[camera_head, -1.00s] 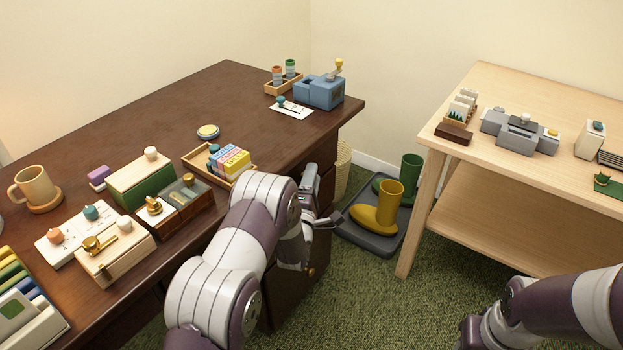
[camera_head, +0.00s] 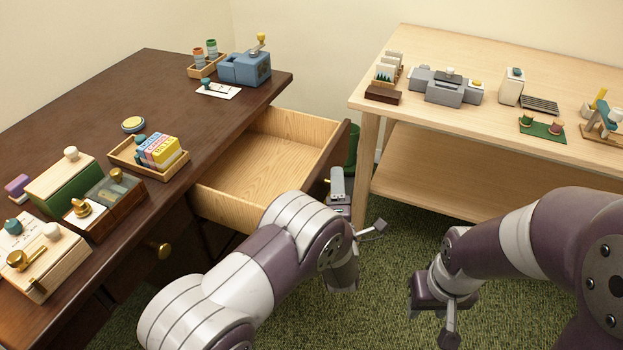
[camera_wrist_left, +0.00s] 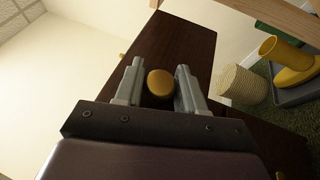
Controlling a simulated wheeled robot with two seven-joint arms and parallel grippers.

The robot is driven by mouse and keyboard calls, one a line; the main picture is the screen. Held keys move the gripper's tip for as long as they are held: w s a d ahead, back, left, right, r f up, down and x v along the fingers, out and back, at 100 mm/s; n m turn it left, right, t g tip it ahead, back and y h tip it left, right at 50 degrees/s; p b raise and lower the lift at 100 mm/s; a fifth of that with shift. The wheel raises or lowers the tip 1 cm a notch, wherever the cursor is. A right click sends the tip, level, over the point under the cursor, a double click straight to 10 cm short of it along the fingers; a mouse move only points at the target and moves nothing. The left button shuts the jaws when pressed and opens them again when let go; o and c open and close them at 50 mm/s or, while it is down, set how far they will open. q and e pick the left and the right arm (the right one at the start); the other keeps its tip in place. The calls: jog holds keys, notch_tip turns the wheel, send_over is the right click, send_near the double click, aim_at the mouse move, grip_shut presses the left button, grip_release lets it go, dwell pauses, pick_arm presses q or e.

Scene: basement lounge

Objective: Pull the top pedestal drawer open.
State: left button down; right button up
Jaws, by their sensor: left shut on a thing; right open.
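The top pedestal drawer (camera_head: 255,175) is pulled well out from under the desktop in the head view. Its pale wooden inside is empty, and its dark front panel (camera_wrist_left: 185,45) fills the middle of the left wrist view. The round brass knob (camera_wrist_left: 159,83) on that front sits between my left gripper's fingers. My right gripper (camera_head: 436,312) is open and empty, low over the carpet and apart from the drawer.
The dark desk (camera_head: 90,125) carries boxes, trays and a blue sharpener-like device (camera_head: 245,68). Another brass knob (camera_head: 164,251) shows on the desk front. A pale table (camera_head: 440,50) stands at the right. Yellow boots (camera_wrist_left: 285,60) and a basket (camera_wrist_left: 241,85) are beyond the drawer.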

pick_arm(q)
jog(key=shift+s+d, duration=0.2)
jog(key=shift+d, duration=0.35)
jog(key=shift+s+d, duration=0.2)
jog(key=shift+d, duration=0.3)
jog(key=c, duration=0.7)
grip_release()
jog(key=shift+c, duration=0.2)
jog(key=p+v, duration=0.2)
jog(key=v, duration=1)
jog(key=shift+s, duration=0.35)
jog(key=shift+f, duration=0.1)
